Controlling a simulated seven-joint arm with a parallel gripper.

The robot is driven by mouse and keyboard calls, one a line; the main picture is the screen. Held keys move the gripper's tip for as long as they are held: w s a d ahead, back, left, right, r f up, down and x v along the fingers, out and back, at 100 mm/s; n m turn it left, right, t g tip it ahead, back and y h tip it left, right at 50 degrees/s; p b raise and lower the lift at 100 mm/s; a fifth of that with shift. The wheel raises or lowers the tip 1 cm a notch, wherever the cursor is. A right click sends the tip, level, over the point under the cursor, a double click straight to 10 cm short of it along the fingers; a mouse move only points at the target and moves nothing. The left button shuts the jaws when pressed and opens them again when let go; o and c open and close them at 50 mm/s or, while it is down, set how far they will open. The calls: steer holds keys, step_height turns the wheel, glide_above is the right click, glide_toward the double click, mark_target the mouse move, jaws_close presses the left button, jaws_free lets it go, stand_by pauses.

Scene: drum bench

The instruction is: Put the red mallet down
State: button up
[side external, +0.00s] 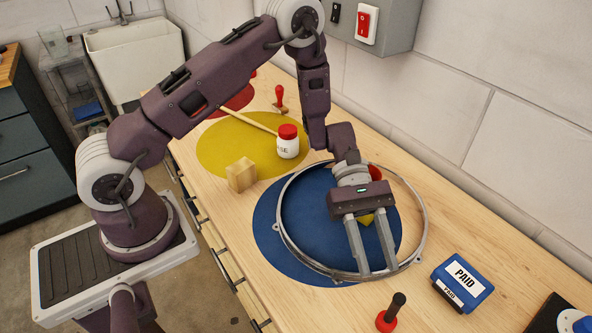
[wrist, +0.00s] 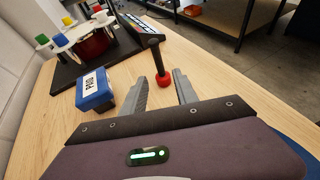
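A red-headed mallet (side external: 387,319) with a black handle stands upright, head down, on the wooden bench at the front. In the wrist view the mallet (wrist: 163,80) shows just beyond the gap between my fingers. My gripper (side external: 376,270) points down and forward over the blue disc and hoop. Its two grey fingers are apart and nothing shows held between them. In the side view the mallet stands clear of the fingertips.
A blue PAID box (side external: 463,284) is at right. A red-lidded jar (side external: 288,142), wooden block (side external: 241,175) and pale stick (side external: 245,121) occupy the yellow disc.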

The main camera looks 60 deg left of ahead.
steer(key=s+a+r+m+t+y, duration=0.1)
steer(key=s+a+r+m+y, duration=0.25)
steer(key=r, duration=0.35)
steer(key=s+a+r+m+t+y, duration=0.1)
steer(key=s+a+r+m+y, duration=0.2)
steer(key=r, duration=0.5)
steer(key=s+a+r+m+t+y, duration=0.3)
steer(key=s+a+t, duration=0.1)
steer(key=s+a, duration=0.1)
steer(key=s+a+r+m+t+y, duration=0.3)
steer(key=s+a+m+t, duration=0.1)
steer(key=a, duration=0.4)
steer(key=shift+s+t, duration=0.4)
steer(key=shift+s, duration=0.15)
